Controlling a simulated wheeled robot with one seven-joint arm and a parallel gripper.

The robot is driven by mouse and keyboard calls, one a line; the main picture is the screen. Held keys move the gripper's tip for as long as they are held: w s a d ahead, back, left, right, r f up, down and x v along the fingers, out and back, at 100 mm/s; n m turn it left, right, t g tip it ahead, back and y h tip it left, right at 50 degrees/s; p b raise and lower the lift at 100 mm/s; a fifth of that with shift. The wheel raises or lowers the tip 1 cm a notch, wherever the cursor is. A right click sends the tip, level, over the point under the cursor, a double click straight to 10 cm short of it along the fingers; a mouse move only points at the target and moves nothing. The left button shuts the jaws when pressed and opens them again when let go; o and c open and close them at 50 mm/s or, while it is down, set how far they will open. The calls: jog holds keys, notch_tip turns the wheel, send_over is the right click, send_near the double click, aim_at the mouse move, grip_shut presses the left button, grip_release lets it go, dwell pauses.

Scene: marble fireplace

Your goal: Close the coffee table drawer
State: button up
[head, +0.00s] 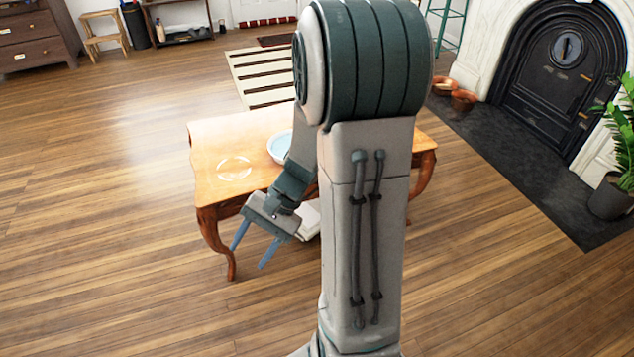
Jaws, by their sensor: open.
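The coffee table (222,183) is a wooden table with curved legs, standing in the middle of the head view. My arm covers much of its right half. My gripper (254,257) is open, with two blue fingers pointing down and to the left, in front of the table's near side. Nothing shows between the fingers. A white thing (309,220) shows just right of the gripper, below the tabletop's near edge; I cannot tell whether it lies in a drawer. The drawer front is hidden behind my gripper and arm.
A pale blue bowl (279,147) and a clear round dish (235,168) are on the tabletop. A striped rug (262,78) lies behind. A black fireplace (556,60) and potted plant (612,195) stand at right. The wooden floor (100,230) at left is clear.

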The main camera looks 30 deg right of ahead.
jog(key=w+d+f+m+t+y+b, duration=0.1)
jog(key=w+d+f+m+t, duration=0.5)
jog(key=d+m, duration=0.25)
jog(key=w+d+f+m+t+y+b, duration=0.1)
jog(key=w+d+f+m+t, duration=0.5)
jog(key=m+t, duration=0.25)
jog(key=s+d+f+m+t+h, duration=0.2)
jog(key=d+f+m+h, duration=0.4)
jog(key=d+m+h, duration=0.25)
jog(key=s+d+f+m+t+h, duration=0.2)
jog(key=d+f+m+h, duration=0.5)
jog(key=d, duration=0.3)
jog(key=shift+y, duration=0.35)
jog(key=b+x, duration=0.1)
jog(key=x, duration=0.3)
jog(key=b+x, duration=0.2)
jog(key=x, duration=0.2)
jog(key=b+x, duration=0.1)
jog(key=x, duration=0.4)
jog(key=shift+d+r, duration=0.15)
jog(key=shift+r, duration=0.15)
jog(key=shift+c, duration=0.3)
